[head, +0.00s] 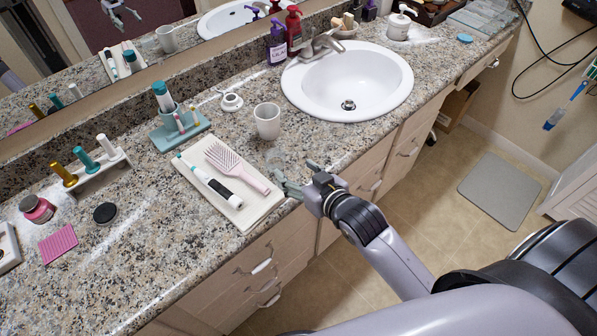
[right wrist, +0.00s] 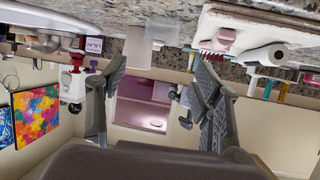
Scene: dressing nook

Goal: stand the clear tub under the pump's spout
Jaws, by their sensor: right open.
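The clear tub (head: 275,157) is small and see-through. It stands on the counter just right of the hairbrush's mat, in front of the white cup. In the right wrist view, which is upside down, a pale translucent shape between my fingers looks like the tub (right wrist: 138,48). A white pump dispenser (head: 399,24) stands on the counter at the far right of the sink. My right gripper (head: 297,173) is open at the counter's front edge, its fingers pointing toward the tub and close to it. It is empty; the wrist view shows both fingers apart (right wrist: 160,80). My left gripper does not show.
The white cup (head: 267,121) stands just behind the tub. A mat (head: 240,214) with a pink hairbrush (head: 235,165) and toothbrush lies to the left. The sink (head: 372,85) lies between the tub and the white pump. Purple (head: 276,45) and red (head: 294,30) pump bottles stand behind it.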

